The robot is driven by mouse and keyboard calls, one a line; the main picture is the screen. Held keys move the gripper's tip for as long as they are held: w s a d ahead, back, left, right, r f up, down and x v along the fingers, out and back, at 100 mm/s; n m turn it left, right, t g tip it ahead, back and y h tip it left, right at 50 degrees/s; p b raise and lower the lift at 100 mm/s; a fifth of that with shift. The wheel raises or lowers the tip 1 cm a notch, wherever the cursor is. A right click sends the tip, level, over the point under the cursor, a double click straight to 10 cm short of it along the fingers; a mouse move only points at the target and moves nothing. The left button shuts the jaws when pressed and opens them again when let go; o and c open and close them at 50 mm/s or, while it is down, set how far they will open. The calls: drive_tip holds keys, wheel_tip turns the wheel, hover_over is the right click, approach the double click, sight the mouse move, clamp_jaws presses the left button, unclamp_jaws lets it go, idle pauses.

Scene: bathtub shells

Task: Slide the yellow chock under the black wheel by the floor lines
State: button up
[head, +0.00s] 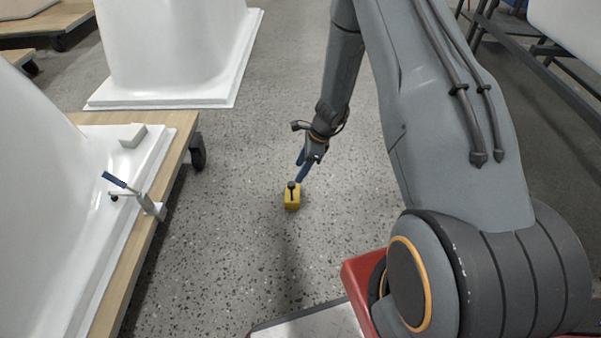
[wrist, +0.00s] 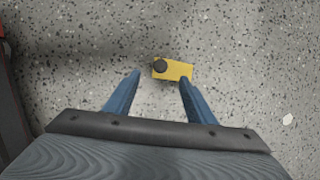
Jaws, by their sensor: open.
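The yellow chock (head: 292,200) sits on the speckled floor, with a black knob on top. In the wrist view the chock (wrist: 178,71) lies just beyond the fingertips, its knob (wrist: 160,65) between their lines and its right end in line with the right finger. My gripper (head: 301,170) has blue fingers and is above the chock in the head view. In the wrist view my gripper (wrist: 160,76) is open with nothing between its fingers. A black wheel (head: 198,152) shows under the corner of the wooden cart at left. No floor lines can be made out.
The wooden cart (head: 150,225) carries a white tub shell (head: 40,190), a clamp with a blue handle (head: 115,180) and a small pale block (head: 132,135). Another white shell (head: 170,50) stands behind. Speckled floor (head: 235,150) between the chock and the wheel is clear.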

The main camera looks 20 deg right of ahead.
sight(291, 184)
drive_tip(key=b+x, duration=0.4)
drive_tip(key=x, duration=0.1)
drive_tip(key=shift+w+f, duration=0.1)
drive_tip(key=shift+f, duration=0.3)
drive_tip(key=shift+b+x, duration=0.8)
drive_tip(key=shift+x, duration=0.4)
drive_tip(key=shift+a, duration=0.1)
drive_tip(key=shift+r, duration=0.1)
clamp_jaws()
drive_tip(key=shift+r+p, duration=0.5)
drive_tip(key=shift+p, duration=0.05)
